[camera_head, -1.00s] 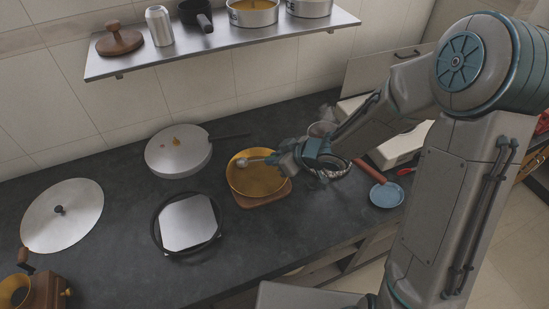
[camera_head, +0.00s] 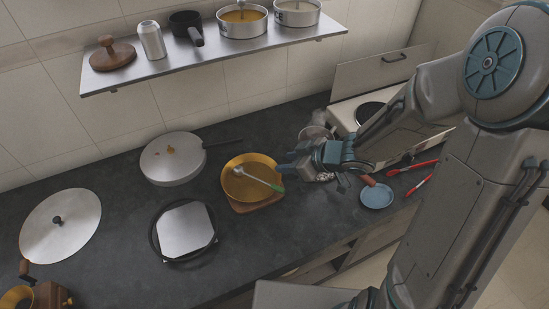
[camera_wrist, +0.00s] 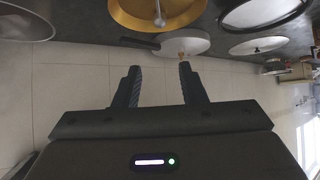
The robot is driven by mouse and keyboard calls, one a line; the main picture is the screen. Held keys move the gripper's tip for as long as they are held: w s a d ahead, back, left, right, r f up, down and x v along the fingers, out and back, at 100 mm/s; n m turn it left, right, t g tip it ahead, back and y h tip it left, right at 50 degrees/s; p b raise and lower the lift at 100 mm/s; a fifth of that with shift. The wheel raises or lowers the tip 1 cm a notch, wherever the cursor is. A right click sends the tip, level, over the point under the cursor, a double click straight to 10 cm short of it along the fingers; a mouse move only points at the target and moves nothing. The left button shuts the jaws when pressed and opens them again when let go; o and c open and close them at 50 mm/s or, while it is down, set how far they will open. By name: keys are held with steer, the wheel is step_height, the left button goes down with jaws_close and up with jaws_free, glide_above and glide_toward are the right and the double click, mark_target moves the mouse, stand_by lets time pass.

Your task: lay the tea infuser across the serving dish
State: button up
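The tea infuser (camera_head: 257,179) has a small silver ball, a thin shaft and a green handle end. It lies over the golden serving dish (camera_head: 235,192), its ball toward the left inside the dish outline and its green end at the right front rim. Whether the ball touches the dish is hard to tell. In the wrist view part of the infuser (camera_wrist: 158,14) shows over the golden dish (camera_wrist: 190,12) at the top. My gripper (camera_wrist: 158,68) is open and empty; in the head view my gripper (camera_head: 283,170) is just right of the dish, apart from the infuser.
The dish stands on a wooden board (camera_head: 262,203). A pan with a square plate (camera_head: 185,230) and a round silver pan (camera_head: 172,158) are to its left. A blue plate (camera_head: 377,196) and red-handled tools (camera_head: 412,167) lie right. A shelf (camera_head: 165,66) with pots hangs above.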

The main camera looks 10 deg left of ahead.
steer(key=w+d+r+m+t+h, duration=0.1)
steer(key=d+r+m+t+h, duration=0.15)
steer(key=d+r+h, duration=0.45)
steer(key=d+r+m+t+h, duration=0.2)
steer(key=d+r+m+h, duration=0.15)
steer(key=d, duration=0.65)
steer(key=s+r+m+g, duration=0.2)
steer(key=s+m, duration=0.1)
steer(key=s, duration=0.5)
steer(key=s+r+m+g+y, duration=0.1)
steer(key=s+r+m+g, duration=0.2)
steer(key=s, duration=0.5)
steer(key=shift+s+m+p, duration=0.15)
steer(key=shift+m+p, duration=0.15)
steer(key=shift+p, duration=0.05)
steer(key=shift+f+y, duration=0.1)
steer(key=shift+y, duration=0.15)
